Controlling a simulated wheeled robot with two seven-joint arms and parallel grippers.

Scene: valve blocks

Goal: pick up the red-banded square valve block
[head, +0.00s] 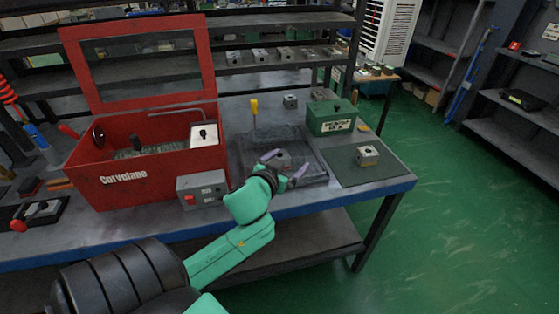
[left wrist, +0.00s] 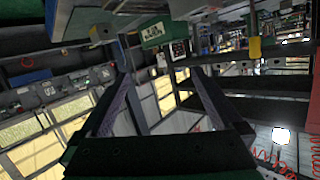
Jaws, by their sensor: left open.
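My left gripper (head: 287,164) is open over the dark tray (head: 250,140) on the workbench, its purple fingers spread. A grey block-like shape (head: 284,157) shows between or just beyond the fingers; I cannot tell whether they touch it. A metal block with a dark top hole (head: 367,155) sits on the green mat at the right. A smaller grey block (head: 290,101) stands behind the tray. No red band can be made out on any of them. In the left wrist view the open fingers (left wrist: 160,76) hold nothing visible. My right gripper is not in view.
A red open-lidded box (head: 130,180) stands left on the bench, with a grey control box (head: 202,190) in front. A green box (head: 331,117) stands behind the mat (head: 350,176). A yellow-handled tool (head: 254,107) stands upright behind the tray. Several blocks line the back shelf.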

